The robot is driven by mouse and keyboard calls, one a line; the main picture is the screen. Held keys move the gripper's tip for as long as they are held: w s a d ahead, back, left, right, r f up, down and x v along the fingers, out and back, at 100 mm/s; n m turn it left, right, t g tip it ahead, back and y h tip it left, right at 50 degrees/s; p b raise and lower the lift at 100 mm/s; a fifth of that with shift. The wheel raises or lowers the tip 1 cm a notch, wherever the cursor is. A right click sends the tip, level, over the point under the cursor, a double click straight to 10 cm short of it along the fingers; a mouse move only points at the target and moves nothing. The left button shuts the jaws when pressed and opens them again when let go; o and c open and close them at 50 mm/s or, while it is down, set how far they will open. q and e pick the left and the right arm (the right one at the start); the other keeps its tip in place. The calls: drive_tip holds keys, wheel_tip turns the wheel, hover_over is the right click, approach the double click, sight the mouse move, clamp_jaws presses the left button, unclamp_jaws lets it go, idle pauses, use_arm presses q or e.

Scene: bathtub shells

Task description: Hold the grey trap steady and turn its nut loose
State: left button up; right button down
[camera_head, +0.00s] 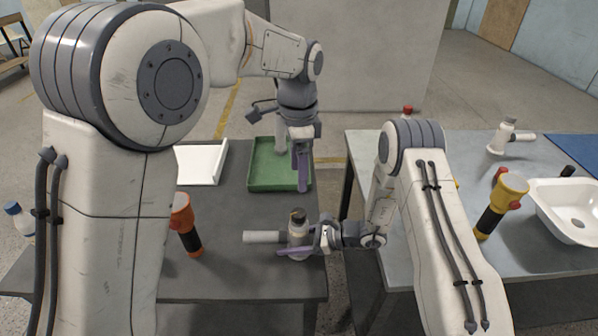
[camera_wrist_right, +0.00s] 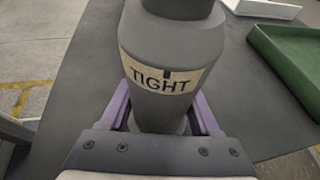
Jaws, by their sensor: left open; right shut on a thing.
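The grey trap (camera_head: 297,237) stands upright near the right edge of the dark table, its pale side pipe pointing left and a dark top (camera_head: 298,214). In the right wrist view the grey trap body (camera_wrist_right: 170,45) fills the middle, with a pale band reading "TIGHT" (camera_wrist_right: 166,80). My right gripper (camera_head: 292,247) is shut on the trap's lower body, its purple fingers on both sides in the right wrist view (camera_wrist_right: 160,112). My left gripper (camera_head: 303,187) is open and empty, pointing down over the green tray, behind and above the trap.
The green tray (camera_head: 262,183) and a white tray (camera_head: 203,163) lie at the back of the dark table. An orange-and-black torch-like object (camera_head: 187,228) stands left of the trap. The right table holds a white basin (camera_head: 570,205), a yellow-and-black torch-like object (camera_head: 500,204) and another pale trap-like fitting (camera_head: 498,138).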

drive_tip(key=shift+c, duration=0.2)
unclamp_jaws()
